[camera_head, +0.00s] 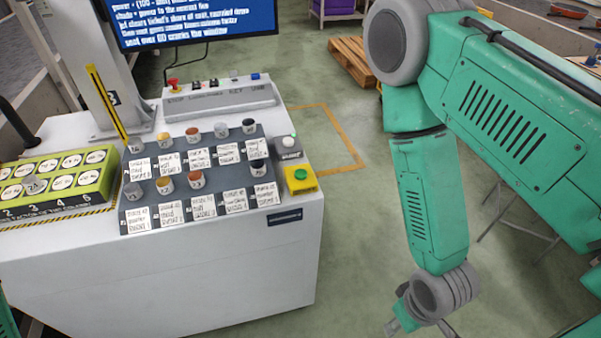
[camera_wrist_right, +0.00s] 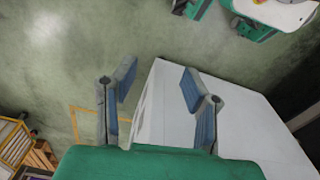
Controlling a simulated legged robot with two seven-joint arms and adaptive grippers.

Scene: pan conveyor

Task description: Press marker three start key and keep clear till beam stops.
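A green button (camera_head: 300,174) sits on a yellow box (camera_head: 302,186) at the right edge of the white cabinet top in the head view. A grey box with a white button (camera_head: 289,142) stands just behind it. I cannot tell from the lettering which of them is the start key. My right gripper (camera_wrist_right: 158,85) is open and empty in the right wrist view, above the floor beside the white cabinet (camera_wrist_right: 230,118). In the head view it hangs low at the bottom, right of the cabinet and well apart from the buttons. My left gripper is not in view.
A dark panel (camera_head: 134,189) holds several coloured pots and white labels. A yellow-green tray (camera_head: 98,190) with round discs lies left. A grey key console (camera_head: 219,103) and a screen (camera_head: 190,20) stand behind. Open floor (camera_head: 350,240) lies between cabinet and right arm.

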